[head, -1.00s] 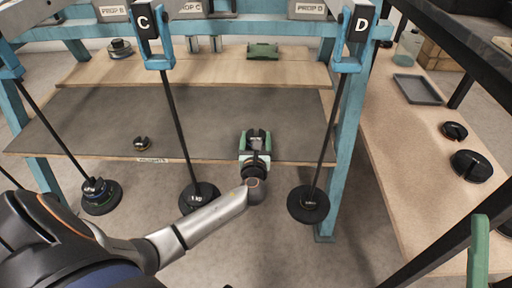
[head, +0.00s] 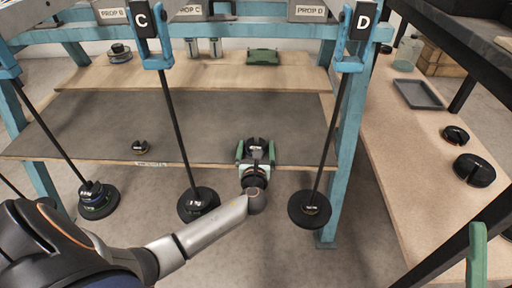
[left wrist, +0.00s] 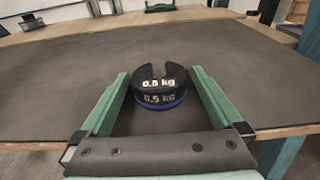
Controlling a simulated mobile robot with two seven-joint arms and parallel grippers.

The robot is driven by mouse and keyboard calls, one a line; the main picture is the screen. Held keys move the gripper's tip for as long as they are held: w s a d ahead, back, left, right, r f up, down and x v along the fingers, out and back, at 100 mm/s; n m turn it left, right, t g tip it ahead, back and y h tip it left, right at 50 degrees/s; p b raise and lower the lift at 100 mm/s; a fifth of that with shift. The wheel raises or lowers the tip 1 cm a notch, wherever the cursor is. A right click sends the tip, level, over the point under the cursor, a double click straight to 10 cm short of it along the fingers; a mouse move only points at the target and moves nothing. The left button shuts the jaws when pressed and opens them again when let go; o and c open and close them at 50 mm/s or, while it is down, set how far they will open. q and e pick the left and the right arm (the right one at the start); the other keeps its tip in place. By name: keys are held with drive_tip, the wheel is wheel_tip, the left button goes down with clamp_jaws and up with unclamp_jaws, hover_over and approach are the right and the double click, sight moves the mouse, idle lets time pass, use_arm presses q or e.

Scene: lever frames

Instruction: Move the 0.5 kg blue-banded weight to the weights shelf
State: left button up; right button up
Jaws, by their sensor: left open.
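The 0.5 kg weight (left wrist: 160,88), a black slotted disc with a blue band low on its side, sits upright on the grey-topped shelf (left wrist: 250,60). In the head view the weight (head: 257,146) is near the front edge of that shelf (head: 100,115). My left gripper (head: 256,152) is open, with one green finger on each side of the weight. In the left wrist view, gaps show between the weight and both fingers (left wrist: 158,92). A green finger of my right gripper (head: 477,255) shows at the lower right; its other finger is out of view.
A small weight (head: 140,146) lies further left on the shelf. Hanging rods C (head: 173,110) and D (head: 335,120) carry black discs in front of the shelf edge. Two black weights and a grey tray (head: 418,94) are on the right bench. A wooden shelf stands behind.

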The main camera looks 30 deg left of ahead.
use_arm(q)
drive_tip(key=shift+s+r, duration=0.1)
drive_tip(key=shift+r, duration=0.15)
drive_tip(key=p+v, duration=0.6)
drive_tip(key=v, duration=0.6)
